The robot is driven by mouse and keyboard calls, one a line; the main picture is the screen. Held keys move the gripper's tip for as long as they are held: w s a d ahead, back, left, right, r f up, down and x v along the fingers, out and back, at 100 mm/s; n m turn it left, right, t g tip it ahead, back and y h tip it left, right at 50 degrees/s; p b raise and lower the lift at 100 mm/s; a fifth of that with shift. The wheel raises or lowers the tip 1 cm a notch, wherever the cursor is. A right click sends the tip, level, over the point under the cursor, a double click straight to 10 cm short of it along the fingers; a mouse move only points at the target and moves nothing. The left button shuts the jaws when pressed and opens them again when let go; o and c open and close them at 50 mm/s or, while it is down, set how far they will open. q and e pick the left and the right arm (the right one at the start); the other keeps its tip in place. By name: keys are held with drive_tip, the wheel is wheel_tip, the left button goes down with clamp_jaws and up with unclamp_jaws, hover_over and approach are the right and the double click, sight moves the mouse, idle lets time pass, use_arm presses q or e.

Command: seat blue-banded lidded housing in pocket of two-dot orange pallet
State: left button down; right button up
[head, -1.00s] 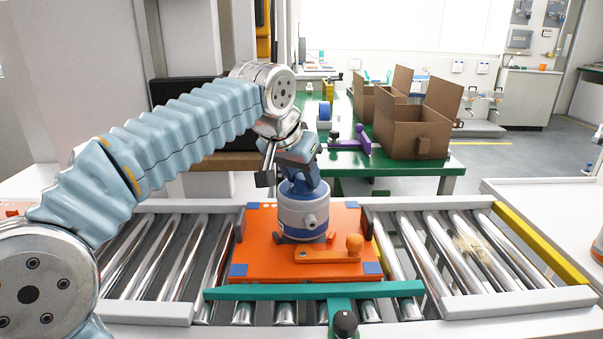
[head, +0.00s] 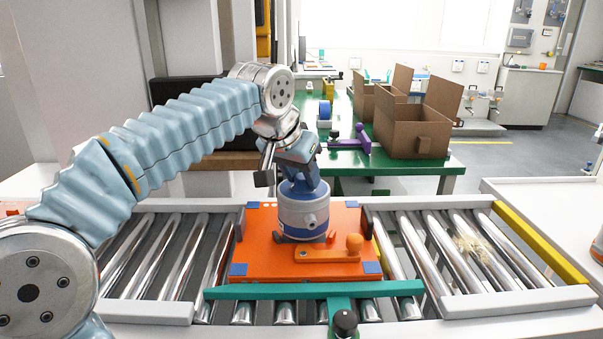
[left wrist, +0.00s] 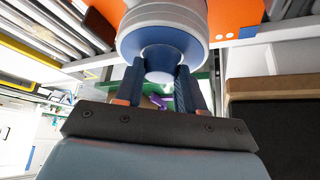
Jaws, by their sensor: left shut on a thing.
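My left gripper (head: 304,180) comes from above and is shut on the housing's top. Two pale dots show on the pallet (left wrist: 236,14) there. My right gripper is not in view.
The pallet lies on a roller conveyor (head: 180,265) behind a teal bar (head: 250,292) with a black knob. An orange clamp lever (head: 330,254) sits on the pallet close to the housing. A green table (head: 400,170) with cardboard boxes (head: 415,115) stands behind.

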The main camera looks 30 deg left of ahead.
use_arm(q)
drive_tip(key=shift+f+b, duration=0.4)
drive_tip(key=shift+r, duration=0.15)
drive_tip(key=shift+r+p, duration=0.3)
drive_tip(key=shift+p, duration=0.2)
drive_tip(key=shift+f+b, duration=0.4)
drive_tip(key=shift+f, duration=0.1)
drive_tip(key=c, duration=0.6)
unclamp_jaws()
drive_tip(key=p+v, duration=0.2)
drive_tip(key=v, duration=1.1)
drive_tip(key=shift+s+r, duration=0.25)
drive_tip(key=shift+r, duration=0.1)
